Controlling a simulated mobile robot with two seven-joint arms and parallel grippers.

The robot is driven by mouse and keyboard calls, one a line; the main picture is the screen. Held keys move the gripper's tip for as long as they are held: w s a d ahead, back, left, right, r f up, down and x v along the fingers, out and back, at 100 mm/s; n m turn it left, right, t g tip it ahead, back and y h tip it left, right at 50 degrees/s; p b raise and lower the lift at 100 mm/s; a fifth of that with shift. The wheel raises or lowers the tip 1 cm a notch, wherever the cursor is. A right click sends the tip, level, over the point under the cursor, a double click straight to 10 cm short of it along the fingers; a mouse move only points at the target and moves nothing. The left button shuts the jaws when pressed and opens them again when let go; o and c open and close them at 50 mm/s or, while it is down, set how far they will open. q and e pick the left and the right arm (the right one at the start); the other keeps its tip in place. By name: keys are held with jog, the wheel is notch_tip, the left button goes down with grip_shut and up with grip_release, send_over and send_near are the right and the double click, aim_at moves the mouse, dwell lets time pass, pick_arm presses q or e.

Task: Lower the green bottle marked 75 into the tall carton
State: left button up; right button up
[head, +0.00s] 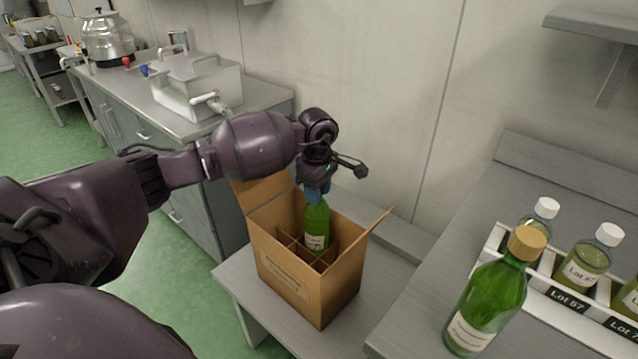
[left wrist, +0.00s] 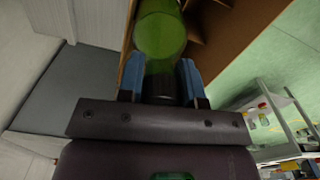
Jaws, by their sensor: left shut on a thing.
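A green bottle (head: 316,226) with a pale label stands upright, its lower part inside the tall carton (head: 298,285). The label is too small to read. The carton is brown with open flaps and inner dividers, and the bottle's base is hidden behind its walls. My left gripper (head: 314,192) is above the carton with its blue fingers shut on the bottle's neck. In the left wrist view the bottle (left wrist: 160,38) lies between the two blue fingers (left wrist: 160,82), with the carton's brown wall (left wrist: 240,40) beside it. My right gripper is not in view.
The carton stands on a low grey bench (head: 380,310). At right, another green bottle with a tan cap (head: 490,300) stands on a grey counter beside a white rack (head: 545,290) of sample bottles.

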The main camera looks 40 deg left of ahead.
aim_at(317, 225)
pick_arm(q)
jog(key=shift+f+b, duration=0.3)
jog(key=shift+f, duration=0.55)
notch_tip(317, 225, down, 2)
jog(key=shift+f+b, duration=0.1)
jog(key=shift+b, duration=0.35)
notch_tip(317, 225, down, 2)
jog(key=shift+f+b, duration=0.1)
jog(key=shift+b, duration=0.35)
jog(key=shift+f+b, duration=0.6)
jog(key=shift+f, duration=0.8)
jog(key=shift+f+b, duration=0.45)
jog(key=shift+f, duration=0.65)
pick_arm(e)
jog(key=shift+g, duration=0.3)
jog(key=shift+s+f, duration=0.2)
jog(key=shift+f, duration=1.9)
pick_arm(q)
jog(key=o, duration=1.1)
jog(key=shift+s+f, duration=0.1)
jog(key=shift+f, duration=0.05)
